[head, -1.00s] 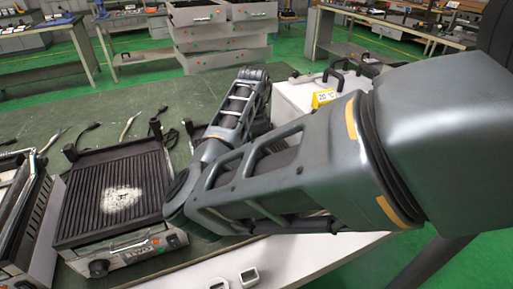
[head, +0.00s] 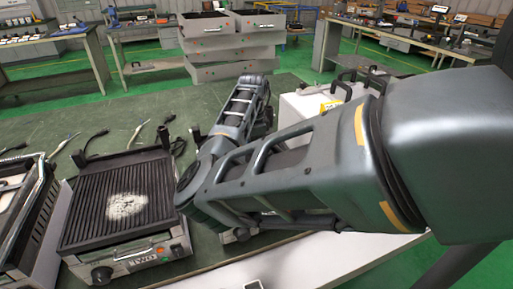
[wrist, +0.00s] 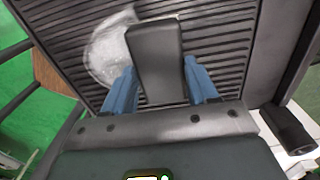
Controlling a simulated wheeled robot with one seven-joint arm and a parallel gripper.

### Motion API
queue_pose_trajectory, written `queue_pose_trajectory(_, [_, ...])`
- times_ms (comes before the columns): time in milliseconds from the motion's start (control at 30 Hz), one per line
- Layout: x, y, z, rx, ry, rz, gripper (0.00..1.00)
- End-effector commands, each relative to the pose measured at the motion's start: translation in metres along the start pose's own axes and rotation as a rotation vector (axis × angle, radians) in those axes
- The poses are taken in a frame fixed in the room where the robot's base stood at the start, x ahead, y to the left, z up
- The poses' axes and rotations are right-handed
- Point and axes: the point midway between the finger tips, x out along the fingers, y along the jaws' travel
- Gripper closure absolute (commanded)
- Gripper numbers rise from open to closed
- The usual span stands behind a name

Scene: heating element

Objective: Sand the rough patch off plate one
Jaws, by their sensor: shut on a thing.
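In the wrist view my gripper (wrist: 160,68) has blue fingers on both sides of a dark grey block (wrist: 156,42) and is shut on it. The block is over a dark ribbed plate (wrist: 232,45), beside and partly over a whitish rough patch (wrist: 107,50). Whether it touches the plate is unclear. In the head view my arm hides my gripper. A ribbed grill plate (head: 85,215) with a whitish patch (head: 126,206) lies at left, with nothing over it. Which plate the wrist view shows is not certain.
Another appliance (head: 22,215) stands at the far left, close beside the grill. Cables and small tools (head: 95,138) lie behind it on the green bench top (head: 60,125). A pale case (head: 305,105) stands behind my arm. Stacked grey drawers (head: 235,70) are farther back.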

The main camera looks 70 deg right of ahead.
Motion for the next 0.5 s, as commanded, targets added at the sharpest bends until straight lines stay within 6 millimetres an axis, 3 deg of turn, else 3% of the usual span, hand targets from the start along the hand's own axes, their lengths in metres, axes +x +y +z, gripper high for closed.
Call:
queue_pose_trajectory(200, [0.002,0.001,0.014,-0.001,0.000,0.001,0.75])
queue_pose_trajectory(500, [0.000,0.015,0.014,-0.001,0.001,0.005,0.75])
